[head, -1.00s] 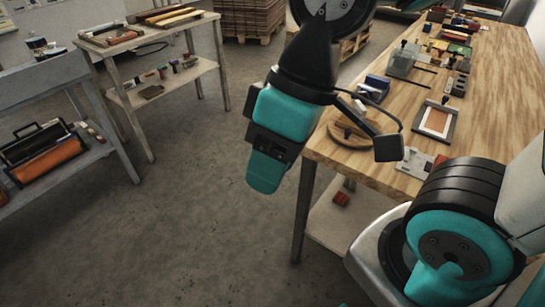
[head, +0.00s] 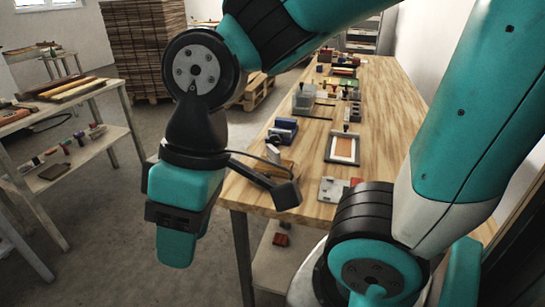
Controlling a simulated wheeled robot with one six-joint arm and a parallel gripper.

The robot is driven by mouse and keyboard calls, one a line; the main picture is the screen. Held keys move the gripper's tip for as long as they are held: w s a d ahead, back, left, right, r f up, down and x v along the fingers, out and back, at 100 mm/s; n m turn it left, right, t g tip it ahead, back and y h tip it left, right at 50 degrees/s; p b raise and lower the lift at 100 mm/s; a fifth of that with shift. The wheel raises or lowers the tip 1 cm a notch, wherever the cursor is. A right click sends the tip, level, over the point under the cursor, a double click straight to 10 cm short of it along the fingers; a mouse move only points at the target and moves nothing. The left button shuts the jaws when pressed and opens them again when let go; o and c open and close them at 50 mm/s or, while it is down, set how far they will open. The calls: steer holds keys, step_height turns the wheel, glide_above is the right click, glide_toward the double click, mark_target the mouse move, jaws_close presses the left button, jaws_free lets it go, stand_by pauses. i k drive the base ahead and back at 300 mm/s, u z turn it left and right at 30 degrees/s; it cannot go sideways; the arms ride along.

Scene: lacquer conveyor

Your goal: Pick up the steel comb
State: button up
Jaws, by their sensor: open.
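I cannot make out the steel comb among the small items on the wooden workbench (head: 392,105). My gripper (head: 176,262) hangs pointing down over the floor, to the left of the bench's near end. It is open and nothing shows in it.
On the bench are a blue block (head: 283,131), a framed tray with an orange panel (head: 343,149), a grey plate (head: 333,188) and several small items farther back. A laden side table (head: 22,119) stands left, and a brown stack (head: 143,50) behind. Floor between is clear.

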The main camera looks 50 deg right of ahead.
mark_target(274, 154)
steer(key=u, duration=0.6)
steer(key=i, duration=0.8)
steer(key=z, duration=2.25)
